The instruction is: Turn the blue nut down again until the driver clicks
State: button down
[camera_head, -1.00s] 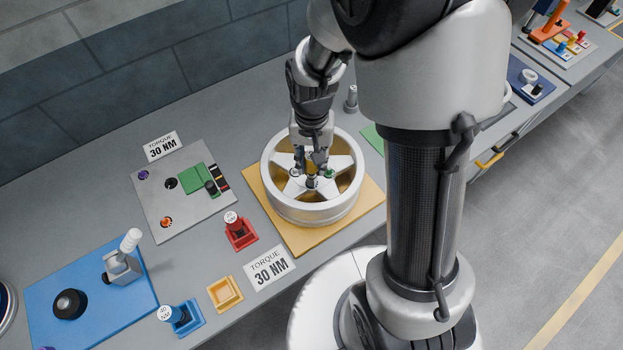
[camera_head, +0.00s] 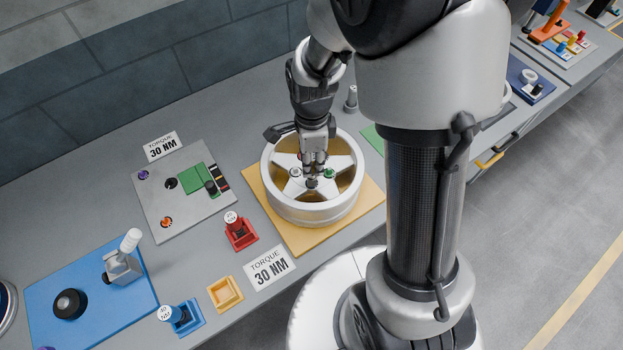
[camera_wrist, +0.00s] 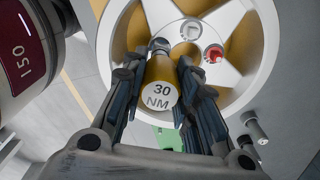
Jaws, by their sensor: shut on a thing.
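The silver spoked wheel (camera_head: 283,205) lies flat on a yellow-orange mat (camera_head: 272,232). My gripper (camera_head: 313,180) is over the wheel, pointing down inside the rim. In the wrist view its fingers (camera_wrist: 160,88) are shut on a yellow driver (camera_wrist: 159,70) with a white cap marked 30 NM. A green nut (camera_head: 330,173) sits right of the gripper, and a red nut (camera_wrist: 214,53) shows in the wrist view.
An empty yellow holder (camera_head: 225,293) stands front left. A red holder with its driver (camera_head: 240,232) and a blue one marked 40 NM (camera_head: 183,317) are nearby. Signs read TORQUE 30 NM (camera_head: 270,268). A grey board (camera_head: 185,215) lies left of the wheel.

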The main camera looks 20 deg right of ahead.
jog(key=c, duration=1.2)
grip_release()
notch_tip(320, 180, up, 12)
